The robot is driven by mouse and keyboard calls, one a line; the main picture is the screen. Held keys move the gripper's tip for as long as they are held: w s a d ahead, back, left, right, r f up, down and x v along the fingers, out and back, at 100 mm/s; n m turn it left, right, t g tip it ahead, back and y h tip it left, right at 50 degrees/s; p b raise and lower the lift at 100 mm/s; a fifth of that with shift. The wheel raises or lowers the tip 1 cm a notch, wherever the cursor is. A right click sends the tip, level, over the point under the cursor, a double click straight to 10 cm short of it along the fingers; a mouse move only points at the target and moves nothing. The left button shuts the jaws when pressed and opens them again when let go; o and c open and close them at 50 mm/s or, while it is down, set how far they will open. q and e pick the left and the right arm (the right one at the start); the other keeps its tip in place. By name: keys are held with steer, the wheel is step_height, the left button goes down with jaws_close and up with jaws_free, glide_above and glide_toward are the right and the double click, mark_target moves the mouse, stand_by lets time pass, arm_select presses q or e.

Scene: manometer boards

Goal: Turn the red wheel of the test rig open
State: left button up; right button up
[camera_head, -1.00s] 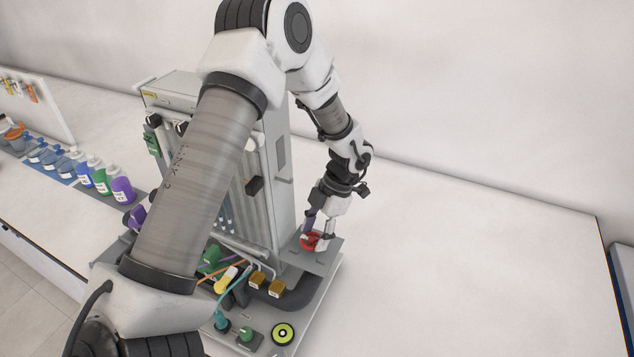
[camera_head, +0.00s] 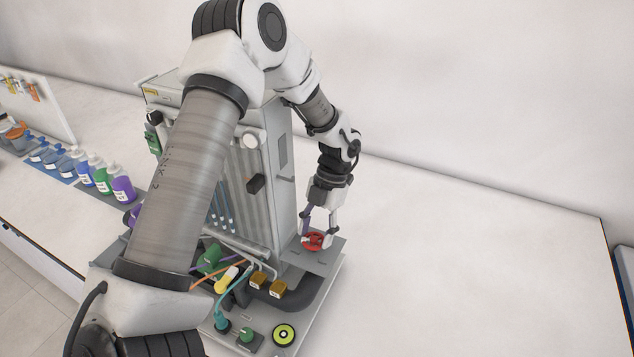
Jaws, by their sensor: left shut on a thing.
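The red wheel (camera_head: 316,241) lies flat on a grey plate at the right side of the test rig (camera_head: 283,185). My left gripper (camera_head: 317,236) points down over the wheel, with one finger on each side of it. It is shut on the wheel. The fingertips cover small parts of the rim, and the wheel's exact angle is hard to read. My left arm hides much of the rig's left part. My right gripper is not in view.
On the rig's base are a green knob (camera_head: 246,334), a yellow-green round dial (camera_head: 284,334), brown blocks (camera_head: 278,288) and coloured hoses. Several bottles (camera_head: 121,187) stand at the left. The white bench to the right is clear.

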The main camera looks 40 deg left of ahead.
arm_select(q)
steer(key=shift+s, duration=0.1)
steer(key=o, duration=1.2)
steer(key=shift+c, duration=0.2)
steer(key=shift+s, duration=0.1)
